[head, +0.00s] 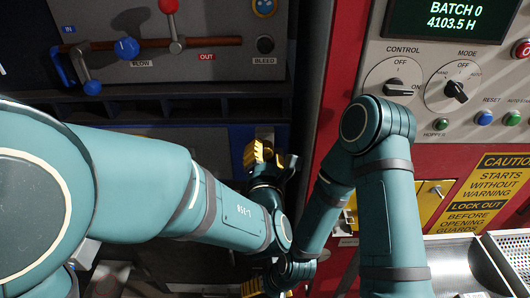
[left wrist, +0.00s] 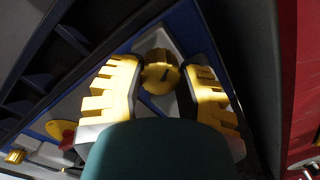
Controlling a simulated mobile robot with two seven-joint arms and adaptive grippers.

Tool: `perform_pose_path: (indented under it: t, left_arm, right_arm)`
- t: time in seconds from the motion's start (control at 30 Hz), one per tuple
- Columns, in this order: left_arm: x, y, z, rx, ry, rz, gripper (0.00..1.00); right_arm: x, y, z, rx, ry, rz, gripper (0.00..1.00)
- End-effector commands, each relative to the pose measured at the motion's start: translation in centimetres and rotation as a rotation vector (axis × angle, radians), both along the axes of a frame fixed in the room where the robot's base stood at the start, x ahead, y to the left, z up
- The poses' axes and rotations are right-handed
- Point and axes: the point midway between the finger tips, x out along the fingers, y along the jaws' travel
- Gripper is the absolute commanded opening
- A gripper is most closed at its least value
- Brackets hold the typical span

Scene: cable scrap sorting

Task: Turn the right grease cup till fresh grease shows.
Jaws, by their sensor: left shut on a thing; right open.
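A round yellow knurled cap (left wrist: 161,72) with a dark mark on its face shows in the left wrist view; I take it for a grease cup. My left gripper's yellow fingers (left wrist: 162,88) stand on both sides of it, shut on it. In the head view my left gripper (head: 264,154) is at the dark recess under the panel, and the cap is not distinguishable there. My right gripper (head: 266,286) is open at the bottom of the head view, mostly hidden by my arms. I cannot make out any fresh grease.
A grey panel with a blue-handled valve (head: 127,47) and a red knob (head: 169,6) is above left. A control panel with a CONTROL switch (head: 395,86) and a caution sign (head: 487,178) is at right. My arms fill the middle, leaving little free room.

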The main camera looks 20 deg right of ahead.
Motion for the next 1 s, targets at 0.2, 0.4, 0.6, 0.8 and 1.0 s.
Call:
perform_pose_path:
  t: [0.2,0.4,0.6,0.8,1.0]
  left_arm:
    - [0.02,0.15,-0.33,0.022,0.002,0.002,0.00]
    - [0.03,0.17,-0.35,0.022,0.002,0.003,0.00]
    - [0.04,0.16,-0.31,0.021,0.001,0.003,0.70]
    - [0.02,0.09,-0.16,0.018,-0.002,0.002,0.70]
    - [-0.61,0.21,-0.12,0.018,-0.002,0.000,0.70]
  right_arm:
    - [-0.03,0.01,0.05,0.000,0.001,0.000,0.96]
    - [-0.03,0.00,0.04,0.000,0.001,0.000,0.96]
    - [-0.03,0.00,0.04,0.000,0.001,0.000,0.96]
    - [-0.02,0.00,0.05,0.000,0.001,0.000,0.96]
    - [-0.02,0.01,0.06,0.000,0.001,0.000,0.96]
